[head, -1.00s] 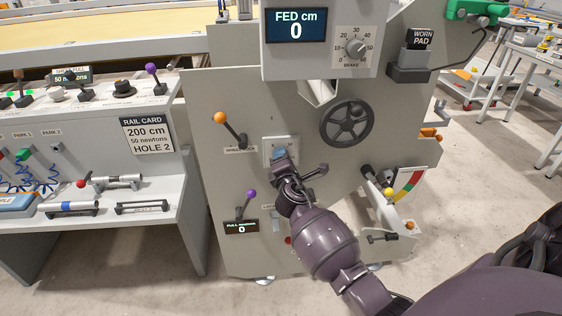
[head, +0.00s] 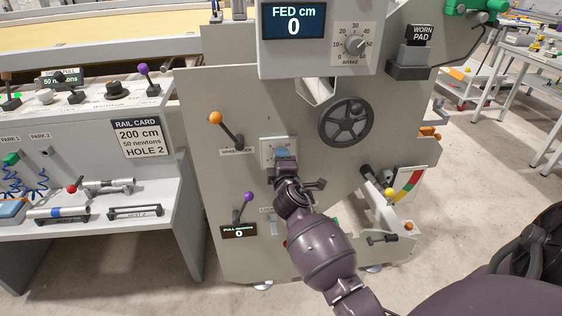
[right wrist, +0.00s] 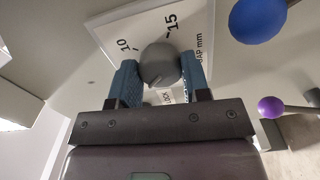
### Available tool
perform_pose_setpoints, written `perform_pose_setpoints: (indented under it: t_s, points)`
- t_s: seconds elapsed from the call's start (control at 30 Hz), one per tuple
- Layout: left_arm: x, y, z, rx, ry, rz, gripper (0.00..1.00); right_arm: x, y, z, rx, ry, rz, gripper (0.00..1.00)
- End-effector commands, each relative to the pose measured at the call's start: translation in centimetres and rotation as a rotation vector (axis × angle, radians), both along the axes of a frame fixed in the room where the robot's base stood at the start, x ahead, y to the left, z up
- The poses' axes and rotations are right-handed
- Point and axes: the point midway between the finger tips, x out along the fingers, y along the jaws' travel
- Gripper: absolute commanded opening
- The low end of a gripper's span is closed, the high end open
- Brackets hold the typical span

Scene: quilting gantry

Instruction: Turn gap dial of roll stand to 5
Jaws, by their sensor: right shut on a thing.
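The gap dial is a round grey knob (right wrist: 160,63) on a white plate marked 10, 15 and "GAP mm" in the right wrist view. My right gripper (right wrist: 166,80) is shut on this knob, with one blue finger pad on each side of it. A mark shows on the knob's face, but I cannot tell which number it points to. In the head view my right gripper (head: 282,154) covers the knob, and only the dial's white plate (head: 266,144) shows around it on the grey roll stand (head: 225,95). My left gripper is not in view.
Close to the dial are an orange-knobbed lever (head: 216,118), a purple-knobbed lever (head: 248,197) and a black handwheel (head: 346,122). The "FED cm" display (head: 295,20) hangs above. The rail console (head: 90,130) stands at the left. Open floor lies at the right.

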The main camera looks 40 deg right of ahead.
Motion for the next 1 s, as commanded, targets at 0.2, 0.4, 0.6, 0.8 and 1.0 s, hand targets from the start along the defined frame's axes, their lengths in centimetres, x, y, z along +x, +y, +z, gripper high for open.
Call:
perform_pose_setpoints:
  t_s: [0.2, 0.4, 0.6, 0.8, 1.0]
  points:
    - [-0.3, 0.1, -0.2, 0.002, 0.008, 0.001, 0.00, 0.0, 0.0, -0.1, 0.002, 0.000, 0.000, 0.19]
    - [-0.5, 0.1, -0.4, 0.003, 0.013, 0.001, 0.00, 0.0, 0.0, -0.1, 0.001, 0.000, 0.000, 0.54]
    - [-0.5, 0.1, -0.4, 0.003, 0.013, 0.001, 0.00, 0.0, 0.0, 0.0, 0.001, 0.001, 0.000, 0.69]
    - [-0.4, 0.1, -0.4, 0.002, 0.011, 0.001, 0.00, -0.1, 0.1, 0.0, 0.001, 0.000, 0.000, 0.69]
    - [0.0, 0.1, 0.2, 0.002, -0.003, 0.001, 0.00, -1.8, 1.1, 0.1, 0.002, -0.001, 0.000, 0.69]
